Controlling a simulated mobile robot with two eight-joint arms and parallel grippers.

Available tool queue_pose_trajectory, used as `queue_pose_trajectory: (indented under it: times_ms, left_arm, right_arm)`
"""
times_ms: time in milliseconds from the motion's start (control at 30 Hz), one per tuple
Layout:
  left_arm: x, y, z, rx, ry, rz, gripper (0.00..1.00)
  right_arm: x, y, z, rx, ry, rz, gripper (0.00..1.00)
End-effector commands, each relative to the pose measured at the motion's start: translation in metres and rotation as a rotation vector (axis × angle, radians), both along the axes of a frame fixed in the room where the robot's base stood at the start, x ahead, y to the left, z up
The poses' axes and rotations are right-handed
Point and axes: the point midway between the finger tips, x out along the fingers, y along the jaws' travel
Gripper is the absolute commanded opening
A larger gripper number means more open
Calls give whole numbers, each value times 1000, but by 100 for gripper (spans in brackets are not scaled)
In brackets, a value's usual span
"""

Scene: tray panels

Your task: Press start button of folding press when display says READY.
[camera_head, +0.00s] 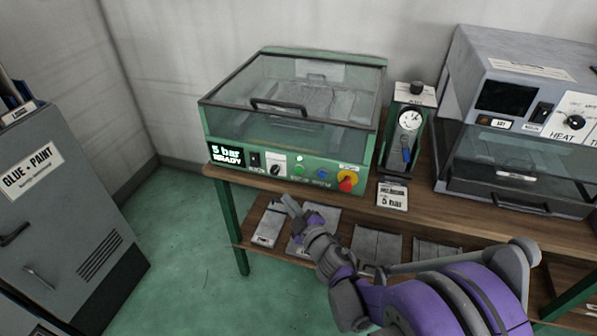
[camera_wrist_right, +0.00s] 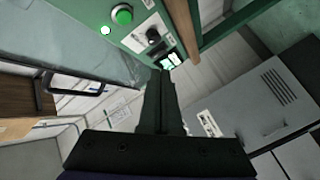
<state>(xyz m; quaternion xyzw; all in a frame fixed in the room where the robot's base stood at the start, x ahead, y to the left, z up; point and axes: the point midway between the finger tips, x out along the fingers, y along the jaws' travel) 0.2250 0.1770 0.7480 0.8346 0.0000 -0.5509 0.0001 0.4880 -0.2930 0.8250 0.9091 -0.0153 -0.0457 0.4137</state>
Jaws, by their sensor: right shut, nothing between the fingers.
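The folding press (camera_head: 295,95) is a green machine with a closed clear lid on a wooden bench. Its display (camera_head: 227,155) shows "5 bar" and a second line that looks like READY. The green button (camera_head: 299,171) is on its front panel, and a green button also shows in the right wrist view (camera_wrist_right: 122,14). My right gripper (camera_head: 288,202) is shut and empty, in front of and below the panel, apart from the green button. Its closed fingers show in the right wrist view (camera_wrist_right: 160,78). My left gripper is not in view.
On the panel are a black knob (camera_head: 275,170), a blue button (camera_head: 322,174) and a red knob on yellow (camera_head: 347,183). A gauge unit (camera_head: 408,125) and a grey heating machine (camera_head: 505,150) stand to the right. Grey panels lie on the lower shelf. A glue-paint cabinet (camera_head: 60,215) stands left.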

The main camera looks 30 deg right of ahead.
Motion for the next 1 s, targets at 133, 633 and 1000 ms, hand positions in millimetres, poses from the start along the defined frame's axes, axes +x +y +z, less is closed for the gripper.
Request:
queue_pose_trajectory:
  times_ms: [133, 633, 1000]
  left_arm:
    - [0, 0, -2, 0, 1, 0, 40]
    - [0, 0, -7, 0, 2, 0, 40]
    - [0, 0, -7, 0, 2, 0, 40]
  right_arm:
    - [11, -13, 0, -1, 0, -3, 0]
    - [50, -59, -1, 1, 0, -2, 0]
    - [54, -64, 0, 1, 1, -1, 0]
